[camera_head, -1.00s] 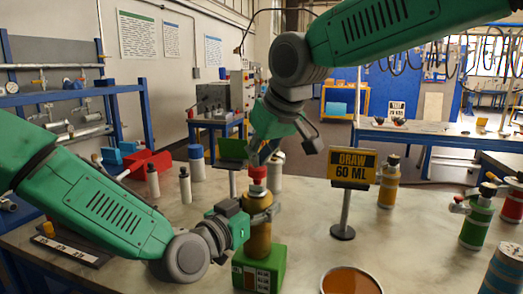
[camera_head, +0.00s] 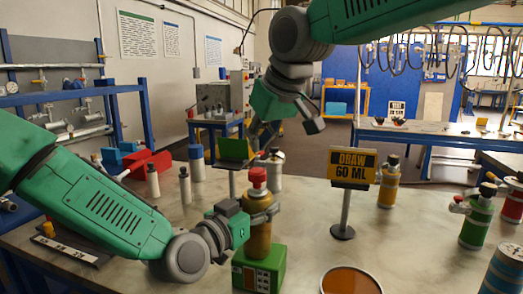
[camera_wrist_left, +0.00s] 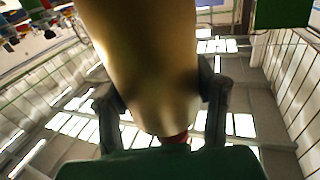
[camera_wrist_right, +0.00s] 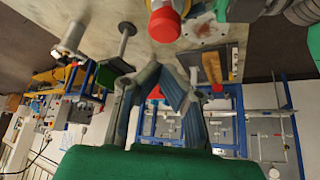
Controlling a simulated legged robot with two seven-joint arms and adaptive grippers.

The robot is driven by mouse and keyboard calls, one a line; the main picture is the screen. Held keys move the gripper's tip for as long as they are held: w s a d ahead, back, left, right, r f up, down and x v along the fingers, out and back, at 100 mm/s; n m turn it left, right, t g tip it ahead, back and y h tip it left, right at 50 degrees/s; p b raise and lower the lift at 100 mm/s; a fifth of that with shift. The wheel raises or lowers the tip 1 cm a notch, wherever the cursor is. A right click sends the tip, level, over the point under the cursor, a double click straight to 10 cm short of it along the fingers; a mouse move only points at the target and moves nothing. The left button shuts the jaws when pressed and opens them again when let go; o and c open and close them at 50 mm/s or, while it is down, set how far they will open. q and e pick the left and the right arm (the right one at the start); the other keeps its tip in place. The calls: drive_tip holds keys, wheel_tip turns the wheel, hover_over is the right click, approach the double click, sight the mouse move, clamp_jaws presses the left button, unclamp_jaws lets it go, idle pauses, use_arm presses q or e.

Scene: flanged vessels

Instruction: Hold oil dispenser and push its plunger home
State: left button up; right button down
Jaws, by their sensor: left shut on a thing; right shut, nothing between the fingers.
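The oil dispenser (camera_head: 257,240) is a yellow-brown cylinder with a red plunger cap (camera_head: 257,177) on top. It stands upright at the green box (camera_head: 258,272) on the table. My left gripper (camera_head: 262,210) is shut around its upper body; in the left wrist view the golden body (camera_wrist_left: 150,70) sits between the fingers. My right gripper (camera_head: 258,143) is shut and empty, just above the red cap and apart from it. In the right wrist view the red cap (camera_wrist_right: 164,25) shows beyond the shut fingertips (camera_wrist_right: 163,72). How far the plunger is in, I cannot tell.
A "DRAW 60 ML" sign (camera_head: 353,168) stands right of the dispenser. A dish of brown oil (camera_head: 350,281) lies at the front. Pale bottles (camera_head: 185,185) stand left, and green (camera_head: 478,220) and orange (camera_head: 388,184) ones right.

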use_arm(q)
drive_tip(key=shift+r, duration=0.1)
use_arm(e)
drive_tip(key=v, duration=1.1)
drive_tip(key=shift+s+d+r, duration=0.15)
drive_tip(key=shift+d+r, duration=0.05)
drive_tip(key=shift+r, duration=0.15)
use_arm(q)
drive_tip(key=o, duration=1.6)
